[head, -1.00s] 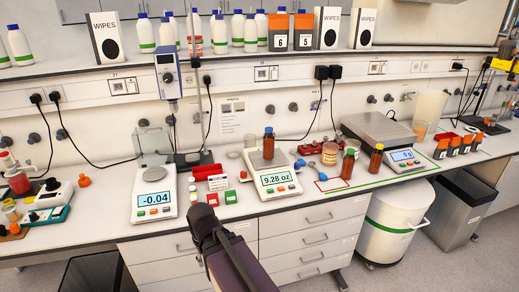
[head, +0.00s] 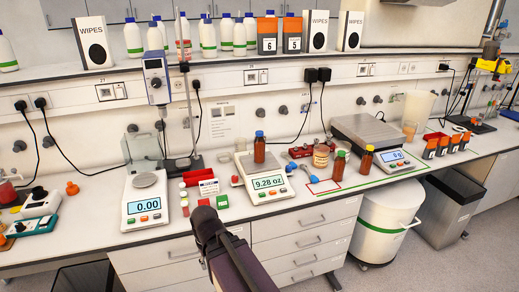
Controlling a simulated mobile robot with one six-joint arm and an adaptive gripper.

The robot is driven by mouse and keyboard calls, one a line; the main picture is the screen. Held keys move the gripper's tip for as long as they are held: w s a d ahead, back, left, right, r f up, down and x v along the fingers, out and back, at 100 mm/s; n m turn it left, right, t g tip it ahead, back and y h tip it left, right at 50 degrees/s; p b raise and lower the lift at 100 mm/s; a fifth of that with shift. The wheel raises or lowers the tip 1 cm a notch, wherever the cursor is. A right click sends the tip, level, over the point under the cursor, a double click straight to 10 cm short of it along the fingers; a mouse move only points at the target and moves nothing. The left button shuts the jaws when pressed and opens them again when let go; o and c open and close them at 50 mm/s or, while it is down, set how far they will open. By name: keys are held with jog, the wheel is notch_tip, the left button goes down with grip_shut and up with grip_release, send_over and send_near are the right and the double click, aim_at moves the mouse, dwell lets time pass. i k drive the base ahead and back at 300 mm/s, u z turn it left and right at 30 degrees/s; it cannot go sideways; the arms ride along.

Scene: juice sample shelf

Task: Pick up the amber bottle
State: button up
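One amber bottle (head: 259,151) with a blue cap stands upright on the pan of the middle scale (head: 265,187), whose display reads 9.28 oz. Two more amber bottles stand upright on the bench to its right: one (head: 339,166) is by a red-outlined area, the other (head: 365,161) is in front of the large grey scale. My gripper (head: 205,213) is dark and sits low in the head view, at the bench's front edge, left of the middle scale and apart from all bottles. Its fingers are too dark and foreshortened to tell open from shut.
A left scale (head: 145,204) reads 0.00. Red and green small boxes (head: 208,188) lie between the scales. A blue scoop (head: 313,179), a beaker-like tub (head: 321,156) and a large grey scale (head: 366,131) stand to the right. White-and-green bottles line the shelf above.

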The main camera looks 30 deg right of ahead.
aim_at(258, 142)
jog(key=z, duration=0.05)
jog(key=i, duration=0.9)
jog(key=u, duration=0.05)
